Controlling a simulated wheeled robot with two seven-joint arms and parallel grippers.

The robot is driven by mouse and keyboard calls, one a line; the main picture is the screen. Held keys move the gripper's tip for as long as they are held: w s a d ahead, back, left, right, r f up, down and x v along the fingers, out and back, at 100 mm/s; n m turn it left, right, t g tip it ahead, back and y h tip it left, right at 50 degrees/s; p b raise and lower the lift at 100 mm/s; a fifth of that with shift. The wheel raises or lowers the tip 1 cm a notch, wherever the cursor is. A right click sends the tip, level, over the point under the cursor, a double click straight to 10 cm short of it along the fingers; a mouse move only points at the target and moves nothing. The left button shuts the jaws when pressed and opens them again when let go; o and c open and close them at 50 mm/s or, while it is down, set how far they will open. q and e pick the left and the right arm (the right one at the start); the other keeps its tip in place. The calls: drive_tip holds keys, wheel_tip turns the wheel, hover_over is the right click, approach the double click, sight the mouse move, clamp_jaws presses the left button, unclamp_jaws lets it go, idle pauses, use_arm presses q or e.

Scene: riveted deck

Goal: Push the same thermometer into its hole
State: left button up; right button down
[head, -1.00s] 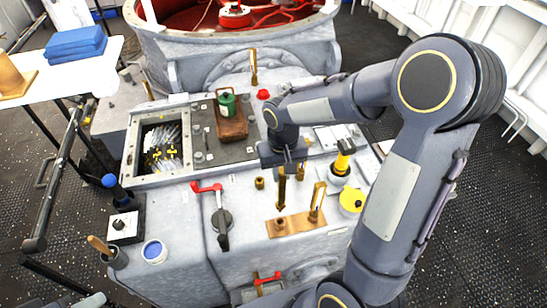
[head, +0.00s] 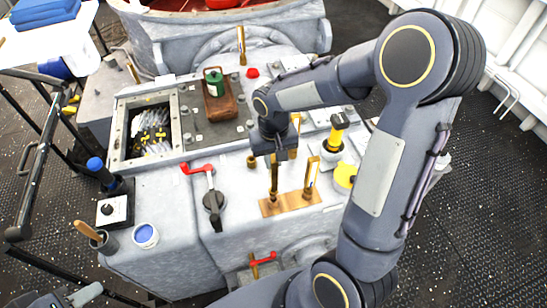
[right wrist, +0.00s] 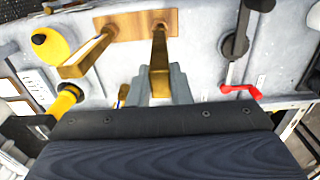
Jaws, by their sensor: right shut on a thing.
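My right gripper (head: 274,158) is shut on the upper part of a brass thermometer (head: 274,178). The thermometer is upright, with its lower end at the left part of the wooden base (head: 290,203). How deep it sits in its hole I cannot tell. In the right wrist view the grey fingers (right wrist: 157,82) close around the thermometer (right wrist: 159,50), which runs to the base (right wrist: 128,25). A second brass thermometer (head: 312,177) stands in the right part of the base. Part of my left gripper (head: 88,293) shows at the bottom left edge; its jaws are unclear.
A red-handled lever (head: 208,185) is to the left. A brass fitting (head: 252,160) stands behind the base. The casing top in front of the base is clear.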

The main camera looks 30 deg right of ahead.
drive_tip(key=shift+f+b, duration=1.9)
drive_tip(key=shift+f, duration=0.3)
idle(0.8)
drive_tip(key=c, duration=1.3)
unclamp_jaws()
drive_tip(key=shift+o, duration=0.2)
drive_tip(key=shift+r, duration=0.1)
wheel_tip(320, 180, up, 8)
drive_tip(key=shift+f, duration=0.25)
drive_tip(key=shift+r, duration=0.1)
drive_tip(key=shift+s, duration=0.1)
drive_tip(key=shift+s+r, duration=0.25)
drive_tip(key=s+a+r+t+y, duration=0.1)
drive_tip(key=s+a+t+y, duration=0.1)
drive_tip(key=s, duration=0.6)
drive_tip(key=s+a+r+n+t+y, duration=0.1)
drive_tip(key=s+a+r+t, duration=0.1)
drive_tip(key=s, duration=0.6)
drive_tip(key=shift+r+t+y, duration=0.25)
drive_tip(key=shift+t+y, duration=0.15)
drive_tip(key=shift+t, duration=0.4)
